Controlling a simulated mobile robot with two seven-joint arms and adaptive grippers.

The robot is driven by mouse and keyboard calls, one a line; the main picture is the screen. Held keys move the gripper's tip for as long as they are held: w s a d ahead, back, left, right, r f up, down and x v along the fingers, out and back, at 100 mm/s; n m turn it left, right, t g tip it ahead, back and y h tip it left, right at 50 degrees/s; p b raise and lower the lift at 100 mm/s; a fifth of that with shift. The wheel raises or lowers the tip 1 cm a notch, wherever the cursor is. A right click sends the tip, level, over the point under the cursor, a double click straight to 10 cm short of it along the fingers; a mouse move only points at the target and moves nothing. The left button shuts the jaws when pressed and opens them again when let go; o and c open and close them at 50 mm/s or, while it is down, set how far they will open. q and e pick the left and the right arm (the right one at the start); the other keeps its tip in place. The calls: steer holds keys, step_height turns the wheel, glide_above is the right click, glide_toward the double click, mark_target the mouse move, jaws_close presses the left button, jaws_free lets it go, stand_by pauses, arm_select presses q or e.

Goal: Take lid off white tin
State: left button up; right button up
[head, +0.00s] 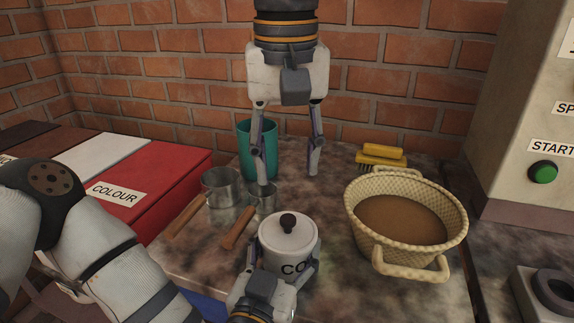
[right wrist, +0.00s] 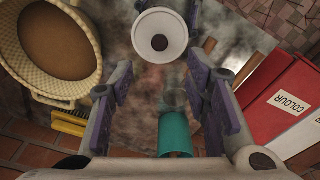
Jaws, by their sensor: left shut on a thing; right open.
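My left gripper (head: 284,270) is shut on the tin's body from the near side. My right gripper (head: 290,172) hangs open and empty above the back of the worktop, behind the tin and apart from it. In the right wrist view the tin's lid (right wrist: 160,22) shows from above, beyond the open fingers of the right gripper (right wrist: 165,105).
A teal cup (head: 257,150) stands behind the right gripper's left finger. Two metal scoops with wooden handles (head: 222,187) lie left of the tin. A basket of brown powder (head: 405,222) and a yellow brush (head: 381,158) are at right. A red COLOUR box (head: 150,180) borders the left.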

mark_target(288, 217)
arm_select(q)
steer(key=shift+c, duration=0.2)
arm_select(e)
steer(key=f+m, duration=0.1)
steer(key=f, duration=0.5)
steer(key=f+m, duration=0.1)
steer(key=f, duration=0.3)
steer(key=shift+w+f+m+t, duration=0.1)
steer(key=shift+w+m+t, duration=0.2)
steer(key=shift+w, duration=0.1)
jaws_close()
steer(key=shift+r, duration=0.2)
steer(key=shift+r, duration=0.95)
